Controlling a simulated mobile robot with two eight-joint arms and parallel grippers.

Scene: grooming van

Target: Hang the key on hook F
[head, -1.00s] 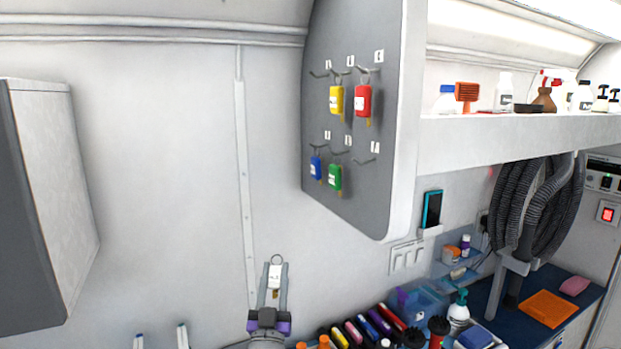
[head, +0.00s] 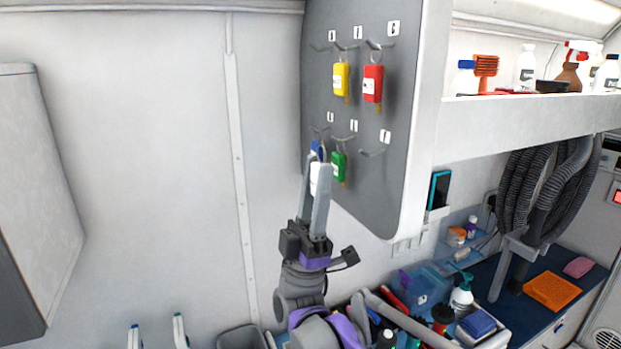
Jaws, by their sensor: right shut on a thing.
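My right gripper (head: 317,170) is shut on a key with a white tag (head: 320,178), held upright in front of the lower left of the grey key board (head: 385,205). The board has two rows of hooks. The upper row has an empty left hook (head: 320,46), a yellow-tagged key (head: 341,78) and a red-tagged key (head: 373,83). In the lower row a blue-tagged key (head: 316,149) is partly hidden behind my gripper, a green-tagged key (head: 338,164) hangs in the middle, and the right hook (head: 373,152) is empty. The hook letters are too small to read surely. My left gripper is out of view.
A shelf (head: 530,115) with bottles stands right of the board. Below are a counter with an orange mat (head: 552,291), a hose (head: 540,190) and several grooming items. A grey cabinet (head: 40,190) is at left. The wall between cabinet and board is bare.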

